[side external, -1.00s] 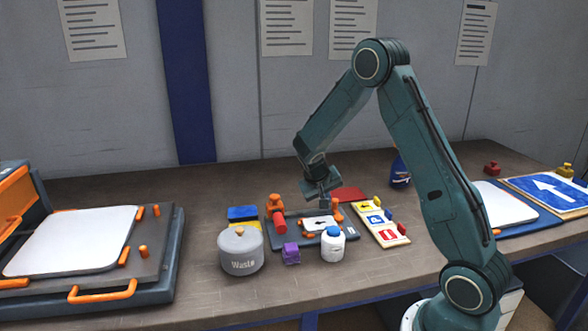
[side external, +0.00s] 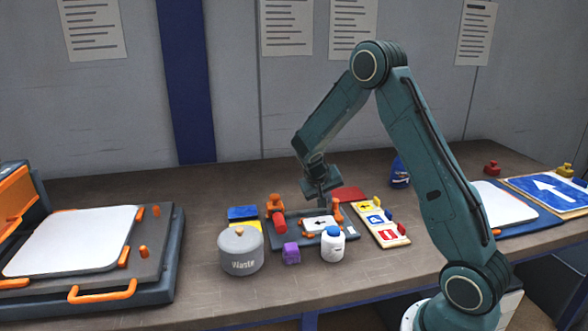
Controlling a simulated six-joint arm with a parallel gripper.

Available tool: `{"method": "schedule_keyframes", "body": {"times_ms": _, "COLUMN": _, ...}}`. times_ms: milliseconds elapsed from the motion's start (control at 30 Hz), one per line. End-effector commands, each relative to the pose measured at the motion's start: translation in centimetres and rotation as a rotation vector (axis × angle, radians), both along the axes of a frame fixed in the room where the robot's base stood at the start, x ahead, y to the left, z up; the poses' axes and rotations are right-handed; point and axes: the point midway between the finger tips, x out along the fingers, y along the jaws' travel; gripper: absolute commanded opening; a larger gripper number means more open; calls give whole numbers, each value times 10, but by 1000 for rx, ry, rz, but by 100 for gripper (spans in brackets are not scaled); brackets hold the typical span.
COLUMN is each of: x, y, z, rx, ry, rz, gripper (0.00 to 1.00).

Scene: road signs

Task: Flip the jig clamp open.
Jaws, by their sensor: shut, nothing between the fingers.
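The jig (side external: 289,232) is a dark plate in the middle of the bench, with a white arrow sign (side external: 319,223) on it. An orange clamp with a red handle (side external: 280,224) stands at its left side. Another orange part (side external: 337,211) stands at its right side, beside my gripper. My gripper (side external: 321,204) points down over the back right of the jig and is shut and empty. At this size I cannot tell whether its tips touch the jig or the orange part. The white bottle hides the jig's front right part.
A sign rack (side external: 384,234) is at right. Bare bench lies between press and pot.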

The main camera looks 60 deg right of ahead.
Motion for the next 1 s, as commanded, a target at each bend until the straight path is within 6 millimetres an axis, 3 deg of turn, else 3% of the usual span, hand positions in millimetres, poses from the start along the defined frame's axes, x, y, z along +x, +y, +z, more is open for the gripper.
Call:
{"method": "schedule_keyframes", "body": {"times_ms": 467, "x": -1, "y": -8, "z": 0, "rx": 0, "ry": -1, "rz": -157, "gripper": 0}}
{"method": "schedule_keyframes", "body": {"times_ms": 1000, "x": -14, "y": -29, "z": -1, "rx": -1, "ry": -1, "rz": -655, "gripper": 0}}
